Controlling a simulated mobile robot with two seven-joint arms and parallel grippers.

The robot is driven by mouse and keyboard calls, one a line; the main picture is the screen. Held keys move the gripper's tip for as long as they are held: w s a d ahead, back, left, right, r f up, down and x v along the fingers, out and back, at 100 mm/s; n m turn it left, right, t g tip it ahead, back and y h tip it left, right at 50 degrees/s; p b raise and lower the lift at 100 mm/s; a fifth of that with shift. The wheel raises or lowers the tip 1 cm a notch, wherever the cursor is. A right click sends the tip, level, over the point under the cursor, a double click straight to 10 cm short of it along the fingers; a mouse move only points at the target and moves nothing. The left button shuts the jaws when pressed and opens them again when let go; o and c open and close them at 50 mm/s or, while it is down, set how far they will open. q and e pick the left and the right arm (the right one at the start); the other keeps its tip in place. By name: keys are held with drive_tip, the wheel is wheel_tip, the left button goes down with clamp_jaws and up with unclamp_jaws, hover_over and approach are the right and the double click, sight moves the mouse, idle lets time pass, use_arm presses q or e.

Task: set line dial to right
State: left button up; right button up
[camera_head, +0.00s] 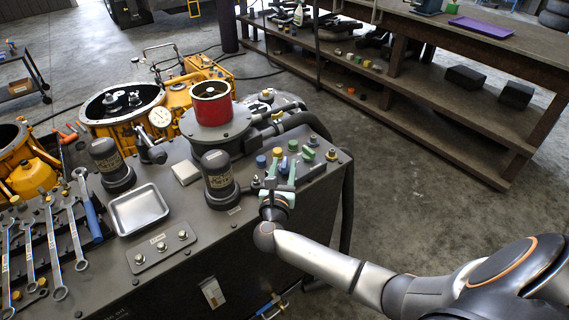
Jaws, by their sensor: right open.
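My right gripper (274,178) comes in from the lower right and is open over the right end of the dark machine top. It is near several small green, yellow and blue caps or knobs. A dark knob-like part beside its fingers may be the line dial, but I cannot tell for sure; the gripper covers part of this area. A plate with three small metal knobs (161,247) lies at the front of the machine top, well left of the gripper. Its label is too small to read. My left gripper is not in view.
Two dark canisters (219,178) stand left of the gripper. A red cylinder (211,104) stands behind them. A metal tray (139,210) and several wrenches (73,235) lie to the left. A wooden workbench (480,50) stands behind right, with open floor between.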

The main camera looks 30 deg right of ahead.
drive_tip(key=v, duration=1.1)
drive_tip(key=shift+s+a, duration=0.2)
